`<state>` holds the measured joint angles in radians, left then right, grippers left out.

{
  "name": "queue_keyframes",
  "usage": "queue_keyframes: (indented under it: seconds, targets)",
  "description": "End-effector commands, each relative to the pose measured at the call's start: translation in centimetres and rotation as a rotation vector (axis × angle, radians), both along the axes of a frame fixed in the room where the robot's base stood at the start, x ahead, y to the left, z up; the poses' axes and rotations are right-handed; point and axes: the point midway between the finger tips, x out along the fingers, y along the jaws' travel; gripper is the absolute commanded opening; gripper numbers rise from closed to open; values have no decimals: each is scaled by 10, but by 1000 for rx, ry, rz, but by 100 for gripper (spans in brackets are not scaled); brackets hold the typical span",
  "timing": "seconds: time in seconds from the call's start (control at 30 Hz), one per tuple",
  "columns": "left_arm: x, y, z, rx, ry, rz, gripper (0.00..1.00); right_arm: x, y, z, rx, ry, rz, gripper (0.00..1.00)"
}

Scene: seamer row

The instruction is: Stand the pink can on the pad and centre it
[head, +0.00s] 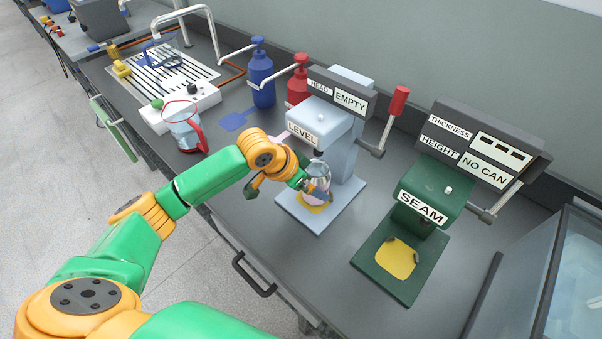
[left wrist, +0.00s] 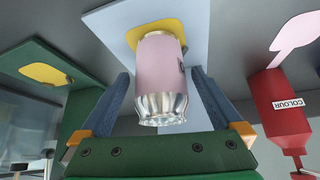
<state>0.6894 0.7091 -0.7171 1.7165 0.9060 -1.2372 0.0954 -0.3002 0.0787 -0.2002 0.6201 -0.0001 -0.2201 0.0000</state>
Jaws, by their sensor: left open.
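The pink can (head: 319,176) has a silver neck and stands on the yellow pad (head: 312,205) of the pale blue LEVEL machine (head: 320,120). In the left wrist view the can (left wrist: 160,72) hides part of the yellow pad (left wrist: 143,33), which shows beside and behind its foot; exact centring cannot be told. My left gripper (head: 316,188) is open around the can. In the left wrist view its two blue fingers (left wrist: 163,98) are on either side of the can, with gaps. My right gripper is not in view.
The green SEAM machine (head: 425,220) with its own yellow pad (head: 398,257) stands to the right; its display reads NO CAN. The LEVEL display reads EMPTY. Red (head: 298,80) and blue (head: 261,75) pump bottles stand behind left. A clear jug (head: 184,130) is at left.

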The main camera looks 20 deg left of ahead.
Motion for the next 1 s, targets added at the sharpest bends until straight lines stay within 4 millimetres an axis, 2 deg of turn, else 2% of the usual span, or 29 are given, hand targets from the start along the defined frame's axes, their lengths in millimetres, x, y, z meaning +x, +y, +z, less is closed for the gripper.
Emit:
queue_keyframes:
  seconds: [0.2,0.4,1.0]
  targets:
    - [-23,15,45,2,-3,1,100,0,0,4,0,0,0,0]
    - [-37,23,69,0,-1,1,100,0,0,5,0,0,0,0]
    - [-39,24,72,0,0,1,100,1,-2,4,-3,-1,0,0]
